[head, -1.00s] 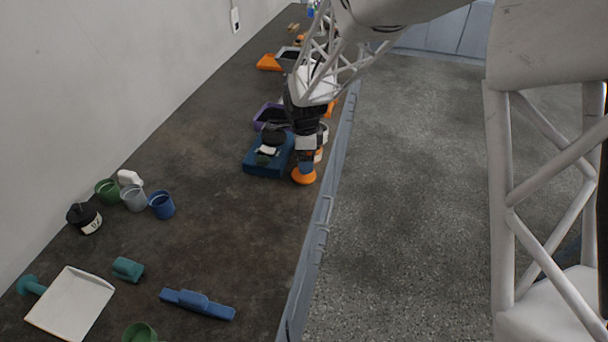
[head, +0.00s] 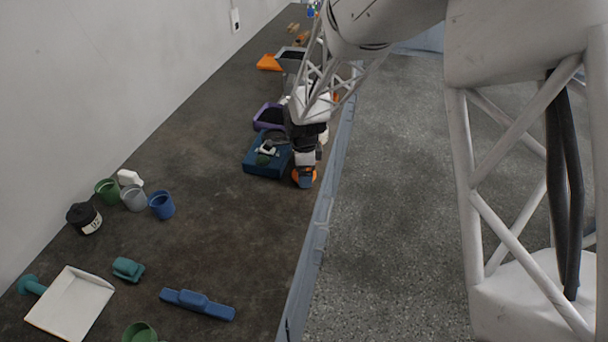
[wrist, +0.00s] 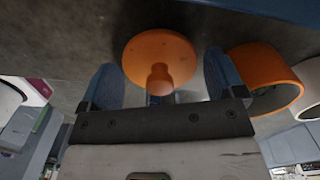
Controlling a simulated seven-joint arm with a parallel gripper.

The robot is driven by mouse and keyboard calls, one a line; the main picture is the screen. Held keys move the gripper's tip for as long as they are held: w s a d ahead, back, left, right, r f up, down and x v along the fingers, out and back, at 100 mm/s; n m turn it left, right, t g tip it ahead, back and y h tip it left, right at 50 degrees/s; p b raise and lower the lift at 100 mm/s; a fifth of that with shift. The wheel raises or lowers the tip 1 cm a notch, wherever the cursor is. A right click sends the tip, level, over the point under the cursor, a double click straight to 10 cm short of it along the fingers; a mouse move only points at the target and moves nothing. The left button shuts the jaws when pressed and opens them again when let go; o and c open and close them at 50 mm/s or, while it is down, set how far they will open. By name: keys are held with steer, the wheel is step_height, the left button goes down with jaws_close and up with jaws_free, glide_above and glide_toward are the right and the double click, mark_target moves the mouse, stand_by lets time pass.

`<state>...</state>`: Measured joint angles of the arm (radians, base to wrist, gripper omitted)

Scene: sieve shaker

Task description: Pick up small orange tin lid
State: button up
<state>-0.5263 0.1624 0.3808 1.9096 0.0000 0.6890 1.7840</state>
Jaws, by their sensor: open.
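The small orange tin lid (wrist: 150,47) is a round disc with a knob in its middle. It lies on the dark bench near the front edge. In the head view only a sliver of the lid (head: 295,178) shows beside my gripper (head: 305,176). In the wrist view my gripper (wrist: 159,72) is open, with one blue finger on each side of the lid and its knob. A gap shows between the fingers and the knob; contact with the lid's rim cannot be told.
An orange open cylinder (wrist: 262,70) stands close to the right finger, with a pale one (wrist: 310,85) beyond it. A blue box (head: 262,165) sits just left of my gripper in the head view. The bench in front is clear up to the blue brush (head: 197,303).

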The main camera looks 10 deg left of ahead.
steer(key=shift+f, duration=0.15)
stand_by(0.4)
steer(key=c, duration=0.7)
